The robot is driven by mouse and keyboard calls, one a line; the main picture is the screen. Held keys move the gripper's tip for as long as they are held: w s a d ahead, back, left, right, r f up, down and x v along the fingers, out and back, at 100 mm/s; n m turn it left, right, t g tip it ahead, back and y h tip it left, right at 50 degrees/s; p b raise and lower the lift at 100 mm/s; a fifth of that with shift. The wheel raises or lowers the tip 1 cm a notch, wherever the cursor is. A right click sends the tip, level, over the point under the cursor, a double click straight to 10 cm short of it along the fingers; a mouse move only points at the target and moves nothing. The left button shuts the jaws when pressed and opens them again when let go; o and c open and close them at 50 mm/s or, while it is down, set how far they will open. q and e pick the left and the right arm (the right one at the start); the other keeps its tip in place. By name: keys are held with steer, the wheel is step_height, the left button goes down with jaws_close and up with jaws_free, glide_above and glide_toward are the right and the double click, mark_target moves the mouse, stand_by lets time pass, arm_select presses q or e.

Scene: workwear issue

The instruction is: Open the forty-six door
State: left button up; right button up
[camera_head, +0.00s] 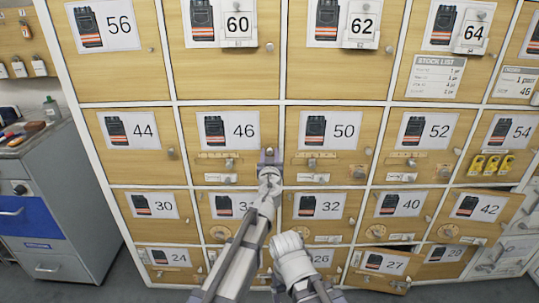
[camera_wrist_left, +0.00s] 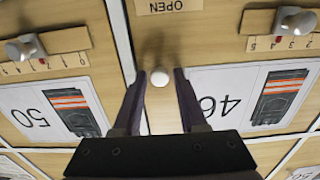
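The forty-six door (camera_head: 207,138) is a shut wooden locker door with a card printed 46 and a picture. It also shows on the right in the wrist view (camera_wrist_left: 228,60), upside down. Its small round pale knob (camera_wrist_left: 160,78) sits close to its edge beside door 50. My left gripper (camera_head: 269,155) is at this knob, with the open fingers (camera_wrist_left: 160,74) on either side and a small gap to each. My gripper hides the knob in the head view. A slider with a metal knob (camera_wrist_left: 295,20) and a numbered scale is on the door. My right gripper does not show.
Door 50 (camera_head: 359,138) is beside it, with a similar slider (camera_wrist_left: 25,45). An OPEN label (camera_wrist_left: 170,5) is close to the knob. Door 27 (camera_head: 378,280) at the bottom stands ajar. A grey cabinet (camera_head: 70,185) stands at the left.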

arm_select(q)
jaws_close()
stand_by(1.1)
